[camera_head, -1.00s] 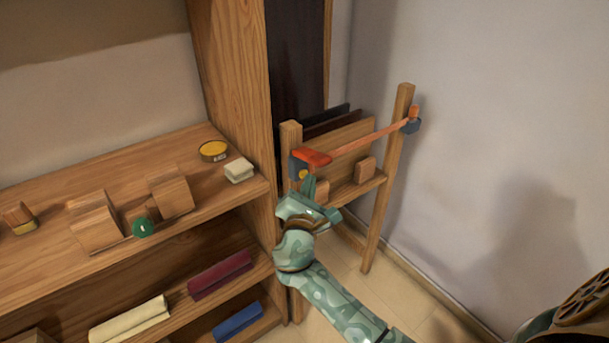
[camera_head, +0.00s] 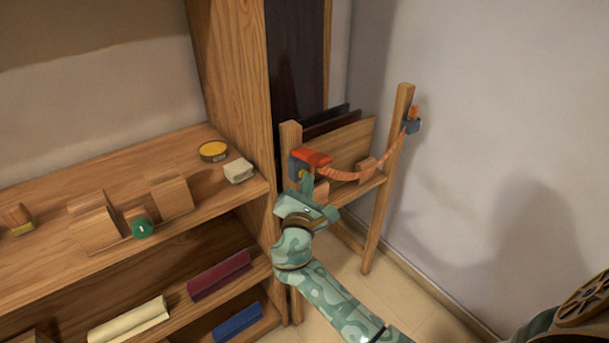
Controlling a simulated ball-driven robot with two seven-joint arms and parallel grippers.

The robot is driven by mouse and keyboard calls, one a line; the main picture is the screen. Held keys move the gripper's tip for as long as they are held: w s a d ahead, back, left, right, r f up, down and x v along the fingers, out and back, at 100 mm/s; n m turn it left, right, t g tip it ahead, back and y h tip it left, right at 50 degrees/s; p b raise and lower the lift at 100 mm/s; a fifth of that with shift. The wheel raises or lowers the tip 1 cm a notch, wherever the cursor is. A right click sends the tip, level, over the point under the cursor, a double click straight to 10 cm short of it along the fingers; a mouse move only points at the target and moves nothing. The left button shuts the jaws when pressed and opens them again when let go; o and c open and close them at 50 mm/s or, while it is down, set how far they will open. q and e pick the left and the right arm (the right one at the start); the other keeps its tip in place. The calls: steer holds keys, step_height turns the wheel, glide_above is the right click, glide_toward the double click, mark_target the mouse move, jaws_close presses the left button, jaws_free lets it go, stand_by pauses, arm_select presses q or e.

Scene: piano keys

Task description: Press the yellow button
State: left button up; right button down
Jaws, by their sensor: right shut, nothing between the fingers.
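The yellow button (camera_head: 302,174) is a small spot on a grey-blue box (camera_head: 294,167) with a red-orange top (camera_head: 313,157), mounted on the left post of a wooden stand. My right gripper (camera_head: 306,184) is shut and empty, with its fingertips just below and in front of the button. The fingers partly cover the button, and I cannot tell whether they touch it. An orange strap (camera_head: 345,175) hangs slack from the box side across to a second grey-blue holder (camera_head: 412,126) on the right post. My left gripper is not in view.
The wooden stand (camera_head: 376,220) holds dark panels and small blocks. A shelf (camera_head: 60,262) on the left carries wooden blocks, a yellow tin (camera_head: 213,151), a pale block (camera_head: 238,171) and rolled cloths. A tall shelf side (camera_head: 235,90) stands close left of the stand. A wall is on the right.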

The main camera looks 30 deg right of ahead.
steer(key=shift+s+d+p, duration=0.1)
steer(key=shift+s+p, duration=0.3)
steer(key=shift+s, duration=0.5)
steer(key=s+p, duration=0.2)
steer(key=s, duration=0.3)
steer(key=shift+d, duration=0.15)
stand_by(0.5)
